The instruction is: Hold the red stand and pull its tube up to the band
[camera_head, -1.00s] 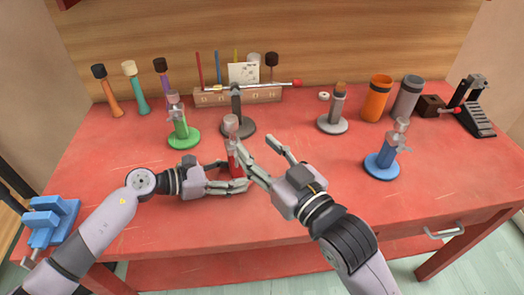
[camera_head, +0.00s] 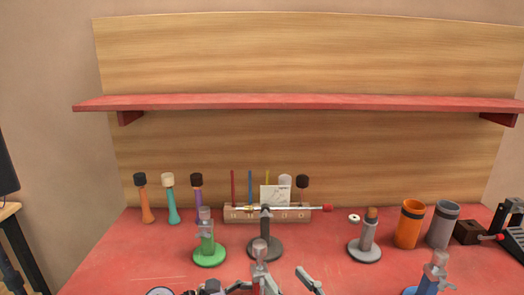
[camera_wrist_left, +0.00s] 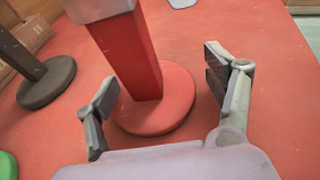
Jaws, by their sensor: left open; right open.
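The red stand (camera_wrist_left: 130,60) rises from its round red base (camera_wrist_left: 155,105) in the left wrist view. Its post stands between the two parted fingers of my left gripper (camera_wrist_left: 160,88), with visible gaps. In the head view the pale top of the stand's tube (camera_head: 261,250) shows near the bottom edge, with a little red below it. My right gripper (camera_head: 289,284) is open beside the stand's upper part; whether it touches cannot be told. Most of both arms lies below the head view. I cannot make out the band.
Similar green (camera_head: 209,250) and blue (camera_head: 433,279) stands are to the left and right. A dark stand with a rod (camera_head: 265,240) is behind. Orange (camera_head: 409,224) and grey (camera_head: 442,225) cups stand at the right. A red shelf (camera_head: 300,103) spans the wall above.

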